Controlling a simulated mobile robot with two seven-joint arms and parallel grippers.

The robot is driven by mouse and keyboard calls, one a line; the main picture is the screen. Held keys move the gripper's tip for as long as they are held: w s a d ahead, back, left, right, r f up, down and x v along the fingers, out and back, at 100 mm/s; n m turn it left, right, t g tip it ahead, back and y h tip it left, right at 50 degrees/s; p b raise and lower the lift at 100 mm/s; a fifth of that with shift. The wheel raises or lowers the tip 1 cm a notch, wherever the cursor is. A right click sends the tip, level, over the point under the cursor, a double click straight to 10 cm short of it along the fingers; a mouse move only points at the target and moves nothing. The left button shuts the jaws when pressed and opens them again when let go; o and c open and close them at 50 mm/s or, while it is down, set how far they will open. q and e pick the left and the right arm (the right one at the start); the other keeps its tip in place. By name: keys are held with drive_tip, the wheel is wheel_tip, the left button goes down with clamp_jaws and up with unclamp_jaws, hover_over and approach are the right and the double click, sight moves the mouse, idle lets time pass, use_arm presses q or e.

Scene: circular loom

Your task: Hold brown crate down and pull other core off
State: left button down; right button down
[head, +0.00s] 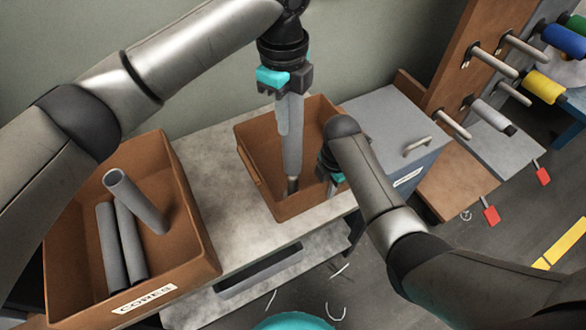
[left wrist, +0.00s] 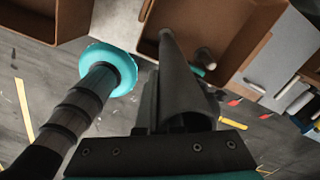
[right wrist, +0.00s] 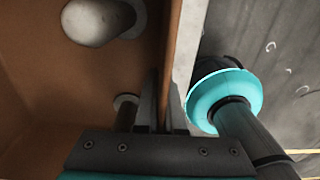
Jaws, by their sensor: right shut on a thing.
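The brown crate (head: 259,174) stands on the grey bench. A long grey core (head: 292,140) stands nearly upright over it, its lower end inside the crate. My left gripper (head: 287,95) points down and is closed around the core's upper part. The core also shows in the left wrist view (left wrist: 182,82), running away from the fingers into the crate. My right gripper (head: 331,165) is shut on the crate's wall (right wrist: 172,60), seen in the right wrist view. My right arm hides part of the crate.
A brown crate labelled CORES (head: 190,269) at the left holds several grey cores (head: 108,245). A grey box with a handle (head: 385,115) is right of the brown crate. A wooden rack with pegs and coloured spools (head: 545,88) stands at the right.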

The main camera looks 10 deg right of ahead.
use_arm(q)
drive_tip(key=shift+r, duration=3.85)
use_arm(e)
drive_tip(key=shift+d, duration=0.1)
drive_tip(key=c, duration=0.9)
unclamp_jaws()
drive_tip(key=shift+c, duration=0.2)
drive_tip(key=shift+r, duration=0.1)
wheel_tip(320, 180, up, 12)
drive_tip(key=shift+f, duration=0.1)
use_arm(q)
drive_tip(key=shift+s, duration=0.1)
use_arm(e)
drive_tip(key=shift+s, duration=0.1)
